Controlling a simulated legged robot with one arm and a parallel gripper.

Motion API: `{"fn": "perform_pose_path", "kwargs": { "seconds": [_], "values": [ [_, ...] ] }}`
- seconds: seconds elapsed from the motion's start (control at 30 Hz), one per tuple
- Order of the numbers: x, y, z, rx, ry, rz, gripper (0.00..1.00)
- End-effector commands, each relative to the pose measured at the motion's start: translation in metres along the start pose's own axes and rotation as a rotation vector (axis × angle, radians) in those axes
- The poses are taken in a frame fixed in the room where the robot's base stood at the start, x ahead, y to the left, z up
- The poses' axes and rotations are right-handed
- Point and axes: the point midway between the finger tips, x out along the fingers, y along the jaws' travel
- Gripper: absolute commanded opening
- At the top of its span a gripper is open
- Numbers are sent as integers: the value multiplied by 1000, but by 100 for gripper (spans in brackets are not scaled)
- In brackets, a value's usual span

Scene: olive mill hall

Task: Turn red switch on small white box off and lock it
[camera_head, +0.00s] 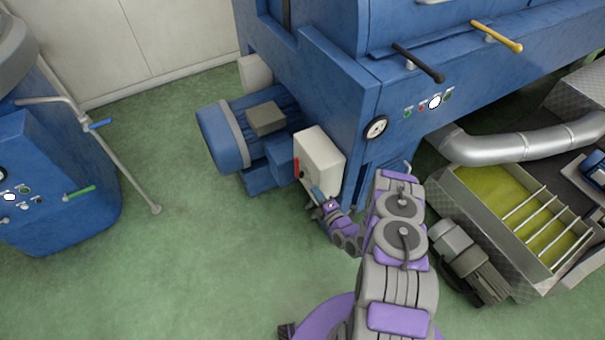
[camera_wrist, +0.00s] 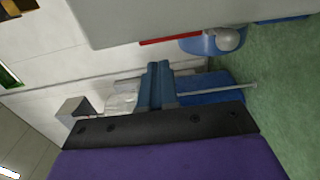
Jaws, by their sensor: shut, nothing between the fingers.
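The small white box (camera_head: 322,160) is fixed to the side of the blue machine in the head view. The red switch (camera_head: 297,168) is a narrow upright strip on the box's left face. My gripper (camera_head: 317,193) is shut and empty, just below the box's lower front corner; whether it touches the box cannot be told. In the wrist view my gripper's blue fingers (camera_wrist: 155,84) are together. The pale box (camera_wrist: 150,20) fills the top there, with a thin red strip (camera_wrist: 168,41) at its lower edge. The switch's position and any lock are too small to make out.
A blue motor (camera_head: 226,138) sits behind and left of the box. The blue machine (camera_head: 310,75) with a gauge (camera_head: 376,127) rises behind. A metal tray (camera_head: 510,215) stands right, another blue machine (camera_head: 60,180) left. Green floor (camera_head: 190,260) is clear between.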

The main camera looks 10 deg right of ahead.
Motion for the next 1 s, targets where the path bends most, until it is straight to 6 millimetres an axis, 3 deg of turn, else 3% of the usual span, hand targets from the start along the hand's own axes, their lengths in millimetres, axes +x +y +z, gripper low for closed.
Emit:
{"fn": "perform_pose_path", "kwargs": {
  "seconds": [0.3, 0.5, 0.7, 1.0],
  "values": [
    [65, 0, 0, -6, 3, 6, 0],
    [94, 0, -1, -1, 1, 5, 0],
    [109, 0, 0, -1, 0, 2, 0],
    [110, 1, 0, 0, -1, 2, 0]
  ]
}}
